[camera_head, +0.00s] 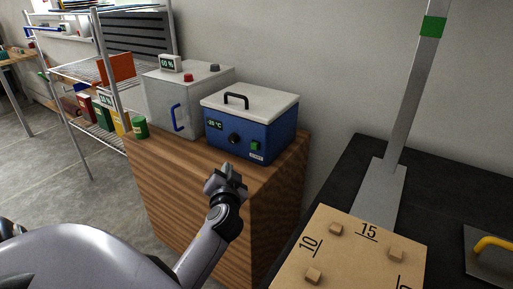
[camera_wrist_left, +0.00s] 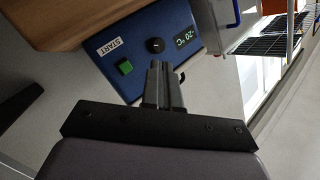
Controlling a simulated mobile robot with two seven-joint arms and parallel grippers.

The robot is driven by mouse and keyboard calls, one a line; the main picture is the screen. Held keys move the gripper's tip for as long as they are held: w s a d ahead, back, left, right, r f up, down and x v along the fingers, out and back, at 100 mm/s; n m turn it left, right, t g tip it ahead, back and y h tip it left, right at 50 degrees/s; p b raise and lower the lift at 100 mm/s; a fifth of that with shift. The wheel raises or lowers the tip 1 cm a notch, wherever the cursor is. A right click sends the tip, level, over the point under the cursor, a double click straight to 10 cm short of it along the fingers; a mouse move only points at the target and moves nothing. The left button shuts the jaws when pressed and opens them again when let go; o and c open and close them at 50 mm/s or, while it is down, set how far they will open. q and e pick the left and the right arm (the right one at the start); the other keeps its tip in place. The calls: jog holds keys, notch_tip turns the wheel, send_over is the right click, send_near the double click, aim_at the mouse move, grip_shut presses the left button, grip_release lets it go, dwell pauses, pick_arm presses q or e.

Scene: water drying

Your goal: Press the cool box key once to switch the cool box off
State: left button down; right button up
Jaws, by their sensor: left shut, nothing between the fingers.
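The cool box (camera_head: 272,128) is a blue box with a pale lid and dark handle, standing on a wooden cabinet. Its front has a display reading about -20 °C (camera_wrist_left: 185,38), a black knob (camera_head: 234,138) and a green key (camera_head: 255,146). In the left wrist view the green key (camera_wrist_left: 125,67) sits beside a white START label (camera_wrist_left: 112,46). My left gripper (camera_head: 232,172) is shut and empty, in front of the box and below the knob in the head view. In the left wrist view its fingertips (camera_wrist_left: 161,65) appear just right of the key; contact cannot be told.
A grey box (camera_head: 178,100) with a blue handle and red button stands left of the cool box. The wooden cabinet (camera_head: 196,166) bears both, with a green can (camera_head: 140,127) at its left edge. A dark bench with a numbered board (camera_head: 345,262) lies at right.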

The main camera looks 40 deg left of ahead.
aim_at(255, 146)
pick_arm(q)
jog(key=shift+w, duration=0.15)
jog(key=w+b, duration=0.1)
jog(key=w, duration=0.3)
jog(key=w+b, duration=0.1)
jog(key=w, duration=0.2)
jog(key=shift+a+f+b, duration=0.1)
jog(key=shift+a+b, duration=0.2)
jog(key=shift+a, duration=0.1)
jog(key=shift+w, duration=0.75)
jog(key=shift+w+b, duration=0.1)
jog(key=shift+b, duration=0.25)
dwell(0.7)
jog(key=shift+w+a, duration=0.1)
jog(key=shift+w, duration=0.25)
jog(key=shift+w+b, duration=0.5)
dwell(0.6)
jog(key=shift+s, duration=0.15)
jog(key=shift+s+p, duration=0.45)
jog(key=shift+s, duration=0.35)
jog(key=shift+s, duration=0.1)
